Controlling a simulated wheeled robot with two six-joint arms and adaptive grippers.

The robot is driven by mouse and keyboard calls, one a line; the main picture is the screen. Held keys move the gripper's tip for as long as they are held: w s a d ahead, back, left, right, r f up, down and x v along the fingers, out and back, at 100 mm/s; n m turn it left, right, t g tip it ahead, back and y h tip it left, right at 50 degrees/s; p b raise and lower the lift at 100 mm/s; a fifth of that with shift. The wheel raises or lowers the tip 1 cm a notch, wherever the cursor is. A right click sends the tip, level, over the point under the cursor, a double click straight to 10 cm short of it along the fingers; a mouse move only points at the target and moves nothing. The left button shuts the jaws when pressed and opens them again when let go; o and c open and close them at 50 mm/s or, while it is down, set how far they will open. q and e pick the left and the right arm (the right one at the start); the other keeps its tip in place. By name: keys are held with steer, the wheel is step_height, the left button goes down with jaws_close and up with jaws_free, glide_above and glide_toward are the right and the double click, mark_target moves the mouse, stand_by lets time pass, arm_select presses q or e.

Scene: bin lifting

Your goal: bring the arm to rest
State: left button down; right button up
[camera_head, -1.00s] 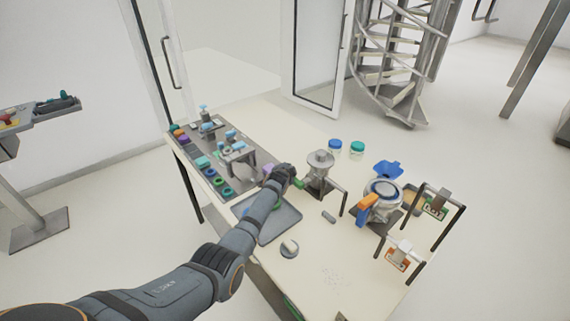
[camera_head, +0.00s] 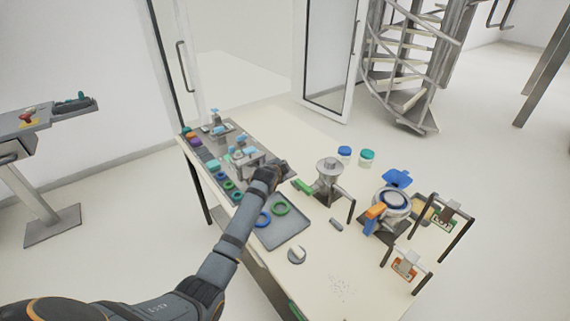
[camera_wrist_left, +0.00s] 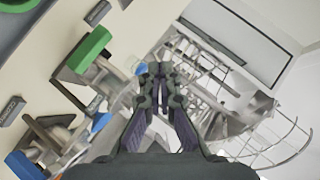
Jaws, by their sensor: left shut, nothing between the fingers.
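My left arm comes in from the left in the head view and reaches over the table (camera_head: 300,115). Its gripper (camera_head: 281,166) is above the table between the grey parts rack and the metal grinder. In the left wrist view the gripper (camera_wrist_left: 160,72) is shut, its fingertips together and nothing between them. It is apart from the table objects there. My right gripper is not in view.
A grey tray (camera_head: 298,232) holds a blue ring (camera_head: 263,219) and a green ring (camera_head: 280,208). The grinder (camera_head: 330,170) with a green handle (camera_head: 302,187) stands close to the right of the gripper. A blue-lidded machine (camera_head: 392,200) and small frames stand further right.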

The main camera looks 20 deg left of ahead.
arm_select(q)
steer(key=s+d+f+n+g, duration=0.1)
steer(key=s+f+n+g, duration=0.1)
steer(key=s+f, duration=0.65)
steer(key=s+d+n+g+h, duration=0.1)
steer(key=s+d+n+g, duration=0.2)
steer(key=s, duration=1.4)
steer(key=s+d+n+g, duration=0.1)
steer(key=s+n+g, duration=0.35)
steer(key=s, duration=1.15)
steer(key=s+a+f+b, duration=0.1)
steer(key=s+f, duration=0.1)
steer(key=f, duration=1.4)
steer(key=s+a+f+b, duration=0.2)
steer(key=f, duration=1.4)
steer(key=s+f+g+b, duration=0.1)
steer(key=s+f+g, duration=0.1)
steer(key=s+f, duration=1.4)
steer(key=shift+s+a+n+b, duration=0.35)
steer(key=shift+s+a+n, duration=0.1)
steer(key=shift+s, duration=0.2)
